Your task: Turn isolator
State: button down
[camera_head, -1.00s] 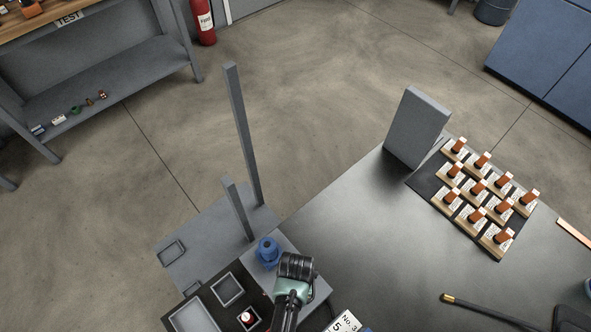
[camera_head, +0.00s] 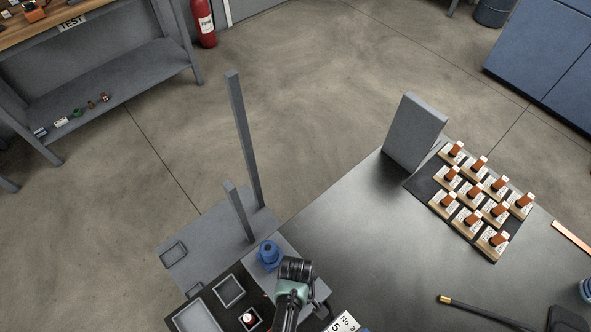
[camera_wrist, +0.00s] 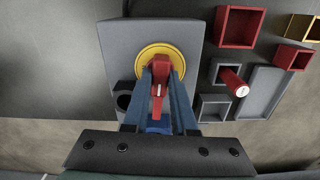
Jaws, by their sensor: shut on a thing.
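The isolator shows in the wrist view as a red handle (camera_wrist: 160,70) on a round yellow plate (camera_wrist: 146,56), set on a grey box (camera_wrist: 118,36). My gripper (camera_wrist: 161,82) is shut on the red handle, with a blue finger on each side of it. The handle points roughly down the picture, towards my palm. In the head view my wrist (camera_head: 295,275) is at the bottom centre, and the isolator and fingertips are hidden there.
Grey trays (camera_head: 230,290) and a blue object (camera_head: 268,254) are beside my wrist. A table (camera_head: 345,225) at right carries a dark mat with several wooden blocks (camera_head: 473,193). A grey upright panel (camera_head: 415,130) and grey posts (camera_head: 243,140) stand beyond. Red and grey square holders (camera_wrist: 240,27) lie right of the isolator.

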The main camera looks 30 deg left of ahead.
jog(key=shift+n, duration=0.5)
jog(key=c, duration=0.7)
grip_release()
jog(key=shift+r, duration=0.1)
notch_tip(320, 180, up, 13)
jog(key=shift+f+p, duration=0.1)
jog(key=shift+p, duration=0.35)
